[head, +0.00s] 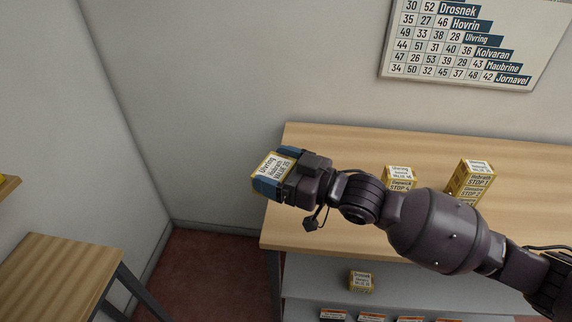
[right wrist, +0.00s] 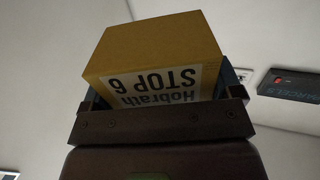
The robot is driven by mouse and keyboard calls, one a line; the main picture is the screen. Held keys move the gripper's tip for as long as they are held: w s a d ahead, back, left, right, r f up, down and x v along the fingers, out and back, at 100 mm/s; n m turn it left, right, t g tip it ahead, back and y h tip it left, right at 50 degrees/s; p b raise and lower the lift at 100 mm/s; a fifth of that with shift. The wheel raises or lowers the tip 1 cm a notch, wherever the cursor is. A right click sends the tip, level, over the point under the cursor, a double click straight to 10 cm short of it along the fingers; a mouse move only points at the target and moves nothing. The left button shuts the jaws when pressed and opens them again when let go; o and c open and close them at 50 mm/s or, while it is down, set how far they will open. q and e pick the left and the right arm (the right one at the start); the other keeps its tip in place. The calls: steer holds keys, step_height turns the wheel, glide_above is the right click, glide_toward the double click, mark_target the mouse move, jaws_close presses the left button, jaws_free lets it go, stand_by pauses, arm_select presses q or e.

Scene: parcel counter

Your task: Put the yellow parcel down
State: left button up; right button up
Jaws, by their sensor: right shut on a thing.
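The yellow parcel (head: 261,171) with a white label is between the blue-tipped fingers of my right gripper (head: 268,174). In the head view it is at the left end of the wooden counter (head: 340,143), about at the counter's left edge; I cannot tell its height above it. In the right wrist view the parcel (right wrist: 155,48) fills the jaws, and its label reads "Hobrath STOP 6". My right gripper is shut on it. My left gripper is not in view.
Two other yellow parcels stand on the counter, one (head: 398,174) behind my arm and one (head: 474,178) farther right. Another parcel (head: 361,280) sits on a lower shelf. A wooden table (head: 62,268) stands at the lower left. The counter's back left is clear.

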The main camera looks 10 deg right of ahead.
steer(key=shift+w+a+f+n+g+y, duration=0.2)
steer(key=shift+w+a+n+g+y, duration=0.1)
steer(key=shift+g, duration=0.1)
steer(key=shift+w+a+f+n+g, duration=0.25)
steer(key=shift+f+n+g, duration=0.05)
steer(key=shift+f+g, duration=0.15)
steer(key=shift+s+d+r+m+t, duration=0.35)
steer(key=shift+r+m+t, duration=0.15)
steer(key=shift+r+t, duration=0.1)
steer(key=s+d+r+m+t+h, duration=0.4)
steer(key=d+r+m+t+h, duration=0.35)
steer(key=r+h, duration=0.2)
steer(key=shift+w+a+f+n+g+y, duration=0.6)
steer(key=shift+a+f+n+g+y, duration=0.25)
steer(key=shift+f+n+g+y, duration=1.45)
steer(key=shift+w+a+f+n+g+y, duration=0.75)
steer(key=shift+f+n+g+y, duration=0.85)
steer(key=shift+g, duration=1.3)
steer(key=shift+w+a+f+n+g+y, duration=0.5)
steer(key=shift+a+f+n+g+y, duration=0.4)
steer(key=shift+f+n+g+y, duration=1.05)
